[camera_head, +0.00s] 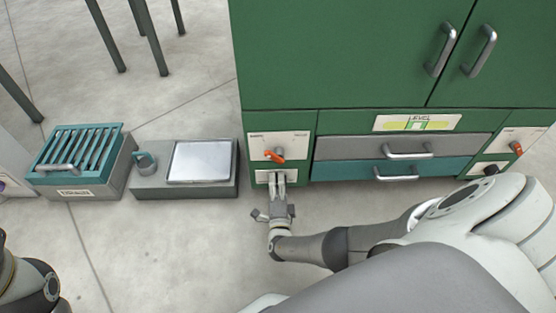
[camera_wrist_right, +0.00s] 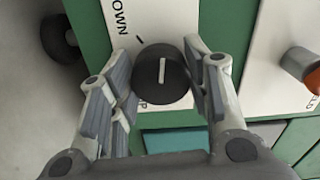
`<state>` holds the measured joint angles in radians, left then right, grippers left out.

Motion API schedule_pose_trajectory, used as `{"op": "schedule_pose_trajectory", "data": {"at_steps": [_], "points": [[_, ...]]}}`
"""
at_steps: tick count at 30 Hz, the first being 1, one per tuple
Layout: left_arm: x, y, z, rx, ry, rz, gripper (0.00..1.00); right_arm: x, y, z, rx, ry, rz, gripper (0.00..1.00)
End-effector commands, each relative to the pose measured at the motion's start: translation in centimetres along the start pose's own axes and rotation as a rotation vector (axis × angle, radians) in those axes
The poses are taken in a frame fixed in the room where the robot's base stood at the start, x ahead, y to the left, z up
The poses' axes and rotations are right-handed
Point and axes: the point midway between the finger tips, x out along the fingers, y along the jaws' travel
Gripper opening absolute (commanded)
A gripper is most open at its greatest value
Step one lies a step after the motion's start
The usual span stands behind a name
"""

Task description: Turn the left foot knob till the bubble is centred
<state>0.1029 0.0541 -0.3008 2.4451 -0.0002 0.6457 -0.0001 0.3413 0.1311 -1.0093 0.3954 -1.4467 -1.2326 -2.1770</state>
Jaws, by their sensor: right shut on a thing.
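The left foot knob (camera_wrist_right: 162,72) is a black round knob with a white line, on a white plate marked DOWN in the right wrist view. In the head view it is hidden behind my right gripper (camera_head: 278,180). In the wrist view my right gripper (camera_wrist_right: 160,88) has its fingers on either side of the knob, shut on it. The level (camera_head: 417,123) on the green cabinet has a yellow-green vial. Its pale bubble (camera_head: 417,126) appears near the middle, but is too small to judge exactly. My left gripper is out of view.
An orange handle (camera_head: 275,155) sits just above the knob plate. A second black knob (camera_head: 491,169) is at the cabinet's right. Grey and teal drawers (camera_head: 345,168) lie between. A grey unit with a metal plate (camera_head: 203,162) and a teal slatted box (camera_head: 77,150) stand left.

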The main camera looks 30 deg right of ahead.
Motion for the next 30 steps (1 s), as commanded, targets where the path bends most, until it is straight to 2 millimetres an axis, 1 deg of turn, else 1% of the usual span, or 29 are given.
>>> {"op": "schedule_pose_trajectory", "data": {"at_steps": [1, 16, 17, 21, 30], "points": [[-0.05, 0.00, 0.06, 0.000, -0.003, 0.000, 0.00, 0.27, -0.22, 0.21, -0.006, -0.003, -0.002, 0.21], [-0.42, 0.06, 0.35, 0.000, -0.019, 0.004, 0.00, 0.31, -0.22, 0.23, -0.022, -0.003, -0.003, 0.21], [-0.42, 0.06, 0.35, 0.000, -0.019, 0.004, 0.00, 0.31, -0.22, 0.23, -0.022, -0.003, -0.003, 0.47], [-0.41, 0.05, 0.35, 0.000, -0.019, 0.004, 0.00, 0.23, -0.16, 0.17, -0.022, -0.002, -0.002, 0.65], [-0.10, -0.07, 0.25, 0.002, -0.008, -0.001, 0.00, 0.08, -0.05, 0.08, -0.023, -0.001, -0.001, 0.66]]}}
